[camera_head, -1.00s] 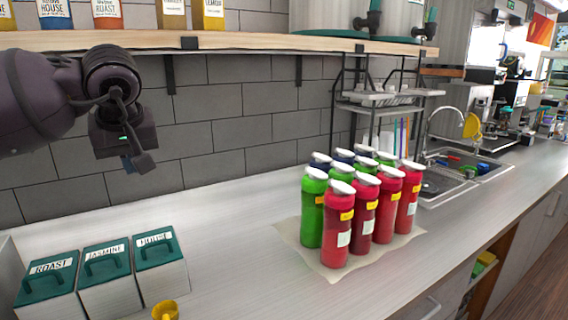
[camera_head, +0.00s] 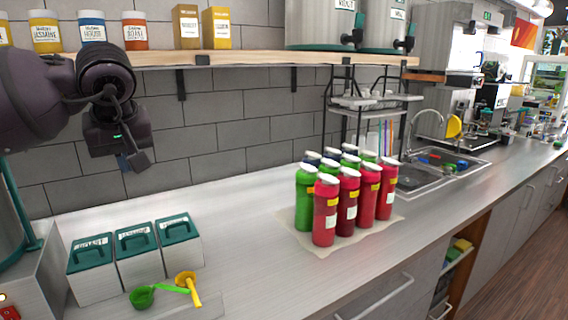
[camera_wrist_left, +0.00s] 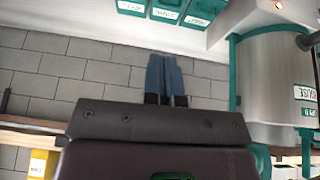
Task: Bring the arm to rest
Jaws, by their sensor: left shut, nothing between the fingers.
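My left arm comes in from the left in the head view. Its gripper (camera_head: 134,162) hangs in the air in front of the grey tiled wall, above the counter and the teal-lidded boxes. In the left wrist view its two blue fingers (camera_wrist_left: 164,76) lie side by side, shut with nothing between them. My right gripper is in neither view.
Teal-lidded boxes (camera_head: 138,252) stand on the counter (camera_head: 235,262), with a green scoop (camera_head: 142,297) and a yellow scoop (camera_head: 189,287) before them. Several red and green bottles (camera_head: 347,197) stand mid-counter. A wooden shelf (camera_head: 250,58) runs above. A metal container (camera_wrist_left: 275,75) shows in the wrist view.

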